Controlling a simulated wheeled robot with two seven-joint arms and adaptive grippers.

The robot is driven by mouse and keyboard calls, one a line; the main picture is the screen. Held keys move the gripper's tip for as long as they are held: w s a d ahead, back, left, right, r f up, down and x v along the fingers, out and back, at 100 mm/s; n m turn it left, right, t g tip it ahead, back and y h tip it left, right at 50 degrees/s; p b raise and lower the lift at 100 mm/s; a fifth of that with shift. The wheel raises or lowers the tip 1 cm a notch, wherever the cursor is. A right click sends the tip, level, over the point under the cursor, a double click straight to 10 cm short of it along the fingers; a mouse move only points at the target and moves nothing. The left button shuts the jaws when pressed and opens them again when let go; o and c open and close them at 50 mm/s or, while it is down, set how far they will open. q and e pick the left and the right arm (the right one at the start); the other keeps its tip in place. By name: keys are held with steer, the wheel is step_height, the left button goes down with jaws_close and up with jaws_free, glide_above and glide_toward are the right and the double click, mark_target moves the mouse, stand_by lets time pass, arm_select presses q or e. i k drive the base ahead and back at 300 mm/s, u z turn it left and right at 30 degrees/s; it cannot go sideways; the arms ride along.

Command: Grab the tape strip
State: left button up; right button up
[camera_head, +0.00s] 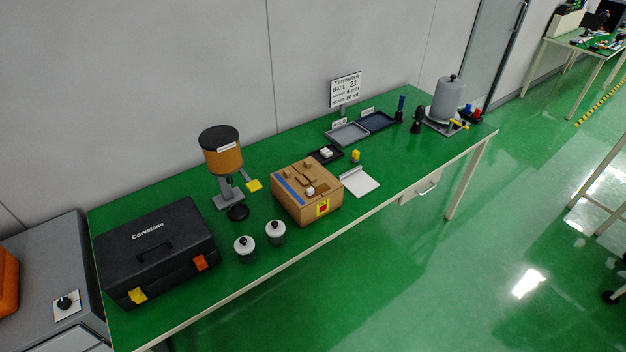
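A brown box (307,204) sits near the middle of the green table. A blue strip (289,191) lies along the left part of its top and looks like the tape strip, though it is too small to be sure. Small brown pieces and a white piece (310,191) also show on the box top. Neither of my grippers is in view.
A black case (158,250) fills the table's left end. Two lidded jars (275,233) and an orange-brown hopper (222,155) stand left of the box. A white panel (360,181) lies to its right. Trays (347,134) and a grey tank (447,100) stand farther right.

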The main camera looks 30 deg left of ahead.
mark_target(310, 193)
steer(key=u, duration=0.5)
steer(key=i, duration=0.75)
steer(key=u, duration=0.7)
